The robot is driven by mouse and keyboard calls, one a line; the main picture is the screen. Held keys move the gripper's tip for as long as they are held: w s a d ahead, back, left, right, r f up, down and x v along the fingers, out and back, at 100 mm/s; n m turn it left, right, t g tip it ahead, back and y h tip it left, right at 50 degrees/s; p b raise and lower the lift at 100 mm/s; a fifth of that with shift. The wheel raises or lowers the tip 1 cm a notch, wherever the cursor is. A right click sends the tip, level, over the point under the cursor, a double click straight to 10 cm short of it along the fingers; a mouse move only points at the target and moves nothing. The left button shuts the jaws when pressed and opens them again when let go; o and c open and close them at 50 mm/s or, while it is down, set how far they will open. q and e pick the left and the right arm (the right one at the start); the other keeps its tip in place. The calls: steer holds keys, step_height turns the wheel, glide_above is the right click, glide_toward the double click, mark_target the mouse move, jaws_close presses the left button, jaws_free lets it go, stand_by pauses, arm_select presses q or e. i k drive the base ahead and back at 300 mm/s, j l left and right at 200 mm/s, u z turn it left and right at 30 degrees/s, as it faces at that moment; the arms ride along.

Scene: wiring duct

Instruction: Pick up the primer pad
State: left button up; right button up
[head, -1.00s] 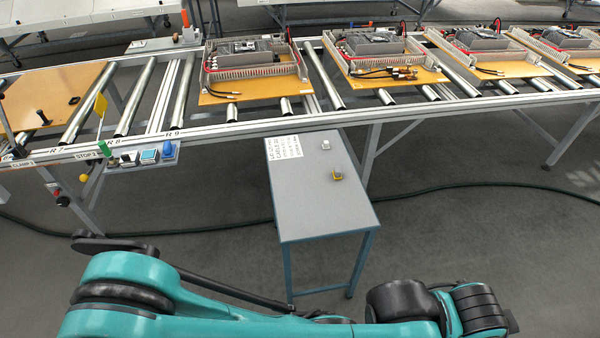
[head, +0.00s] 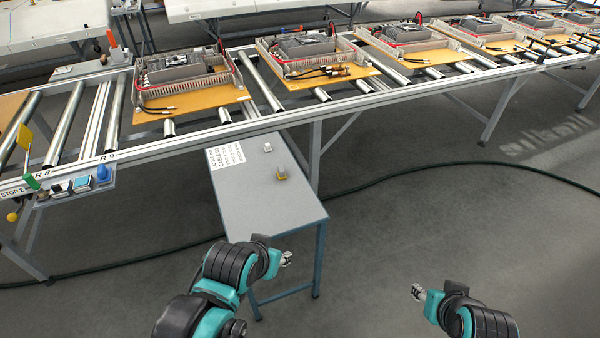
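Two small items lie on the small grey side table (head: 265,205). One is a whitish block (head: 267,147) near the printed sheet. The other is a yellow block with a pale top (head: 282,173), nearer the middle. I cannot tell for sure which is the primer pad. My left gripper (head: 287,258) is in front of the yellow block, by the table's near right end, apart from both items. My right gripper (head: 416,292) is farther right, over the floor, away from the table. Both look empty, but their fingers are too small to read as open or shut.
A roller conveyor (head: 220,133) runs behind the table, carrying several boards with grey wired ducts (head: 190,95). A printed sheet (head: 231,156) lies on the table's far left. A control box with buttons (head: 82,184) hangs on the conveyor's left. A dark cable (head: 400,178) crosses the floor.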

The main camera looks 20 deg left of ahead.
mark_target(280, 172)
steer(key=u, duration=0.25)
steer(key=i+l, duration=0.15)
steer(key=i, duration=0.25)
steer(key=i+l+u, duration=0.15)
steer(key=i, duration=0.3)
steer(key=i+l, duration=0.15)
steer(key=i, duration=0.25)
